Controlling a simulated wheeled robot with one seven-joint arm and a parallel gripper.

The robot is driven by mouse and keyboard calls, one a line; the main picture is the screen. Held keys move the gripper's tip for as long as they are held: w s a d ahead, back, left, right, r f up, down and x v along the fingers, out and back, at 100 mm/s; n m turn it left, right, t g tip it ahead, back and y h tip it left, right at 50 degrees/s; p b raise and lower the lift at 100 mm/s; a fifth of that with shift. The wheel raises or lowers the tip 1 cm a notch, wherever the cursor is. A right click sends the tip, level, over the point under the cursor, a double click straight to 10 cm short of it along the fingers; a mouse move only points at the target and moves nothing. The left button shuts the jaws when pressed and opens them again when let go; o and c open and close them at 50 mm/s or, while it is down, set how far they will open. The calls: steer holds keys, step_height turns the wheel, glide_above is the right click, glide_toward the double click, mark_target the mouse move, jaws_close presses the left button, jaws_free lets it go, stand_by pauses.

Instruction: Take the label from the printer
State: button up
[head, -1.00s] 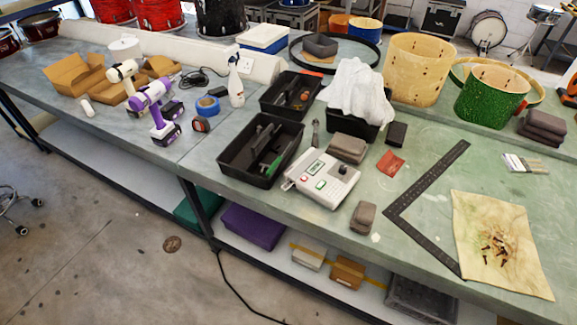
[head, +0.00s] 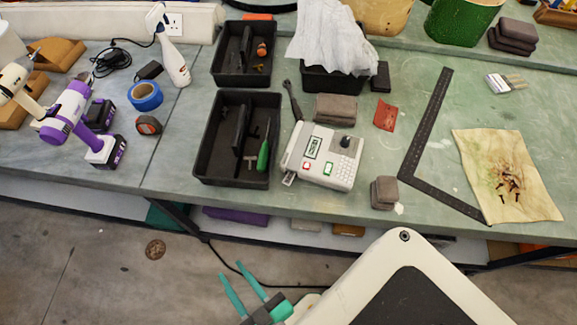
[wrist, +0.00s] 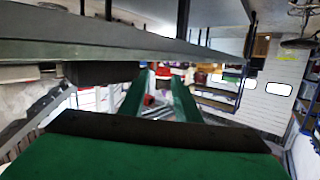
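The label printer (head: 325,157) is a white box with a small display, a keypad, a dark knob, and red and green buttons. It lies on the green-grey bench. A small pale tab (head: 289,180) sticks out at its front left corner; I cannot tell for sure whether it is the label. My gripper (head: 230,271) has two green fingers, apart with nothing between them. It is in front of the bench, below and left of the printer in the head view. In the wrist view the gripper (wrist: 160,92) points along under the bench edge; the printer is not visible there.
Black trays (head: 203,140) stand left of the printer, with a grey-handled tool (head: 291,100) between. Grey blocks (head: 384,193) lie to its right and behind it. A black square (head: 425,125) and a stained cloth (head: 535,165) lie farther right. The bench edge (wrist: 130,52) crosses above my gripper.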

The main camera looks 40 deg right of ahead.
steer(key=w+a+r+m+t, duration=0.1)
steer(key=w+r, duration=0.2)
steer(key=w, duration=0.7)
steer(key=w+a+r+m+t, duration=0.15)
steer(key=w+r, duration=0.25)
steer(key=w, duration=0.5)
steer(key=w+a+r+n+y, duration=0.2)
steer(key=w+r+n+y, duration=0.8)
steer(key=w+r+n, duration=0.6)
steer(key=n+g+h, duration=0.9)
steer(key=n+g, duration=0.1)
steer(key=g, duration=0.8)
glide_above(288, 179)
step_height(288, 179, down, 10)
steer(key=shift+f, duration=4.95)
